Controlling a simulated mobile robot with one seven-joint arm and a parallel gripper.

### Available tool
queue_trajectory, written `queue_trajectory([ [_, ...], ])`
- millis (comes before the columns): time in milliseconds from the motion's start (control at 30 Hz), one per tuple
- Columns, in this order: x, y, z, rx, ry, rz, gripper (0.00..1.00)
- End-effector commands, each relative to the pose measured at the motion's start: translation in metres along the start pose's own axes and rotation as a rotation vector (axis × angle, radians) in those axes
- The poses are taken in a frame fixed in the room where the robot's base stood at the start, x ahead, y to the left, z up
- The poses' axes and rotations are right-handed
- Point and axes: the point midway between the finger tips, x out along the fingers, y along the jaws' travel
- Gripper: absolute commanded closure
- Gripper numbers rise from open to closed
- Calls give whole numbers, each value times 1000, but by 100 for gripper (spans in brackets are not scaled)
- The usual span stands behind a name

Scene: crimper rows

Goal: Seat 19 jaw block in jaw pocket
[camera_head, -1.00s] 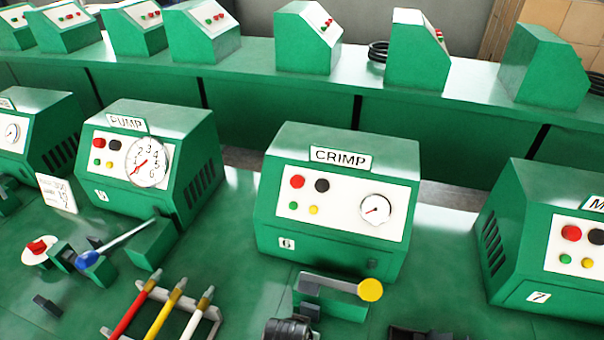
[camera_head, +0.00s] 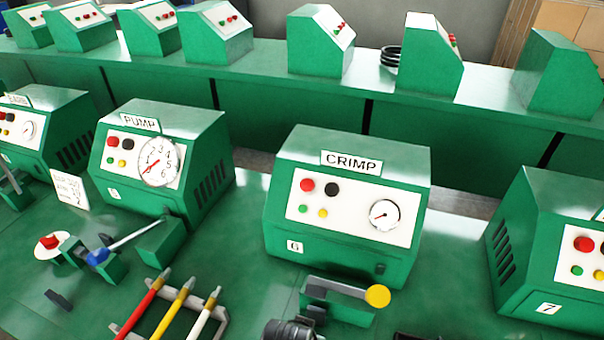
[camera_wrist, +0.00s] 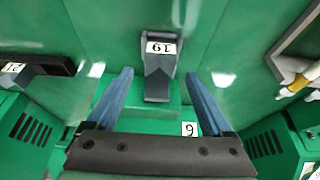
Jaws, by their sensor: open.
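In the wrist view, a dark grey jaw block (camera_wrist: 158,82) with a white label, read as 19 upside down, sits between and just beyond my gripper's fingers. My gripper (camera_wrist: 159,73) is open, with one blue-grey finger on each side of the block and a visible gap to it. I see no contact. In the head view, a green fixture (camera_head: 337,307) with a grey lever and yellow knob stands before the CRIMP machine (camera_head: 345,200). I cannot make out the jaw pocket there.
A rack with red, yellow and white rods (camera_head: 176,305) stands left of the fixture. Another dark piece (camera_wrist: 38,68), apparently labelled 21, is at left in the wrist view. The PUMP machine (camera_head: 160,160) and machine 7 (camera_head: 550,250) flank CRIMP. Green bench shows between them.

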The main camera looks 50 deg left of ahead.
Motion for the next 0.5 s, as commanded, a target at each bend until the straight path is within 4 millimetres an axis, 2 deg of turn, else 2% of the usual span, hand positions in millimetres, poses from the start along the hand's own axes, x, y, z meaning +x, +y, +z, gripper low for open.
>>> queue_trajectory([
  [100,-26,0,-1,0,4,0,15],
  [300,-59,0,-1,0,3,0,15],
  [500,-73,0,0,0,1,0,15],
])
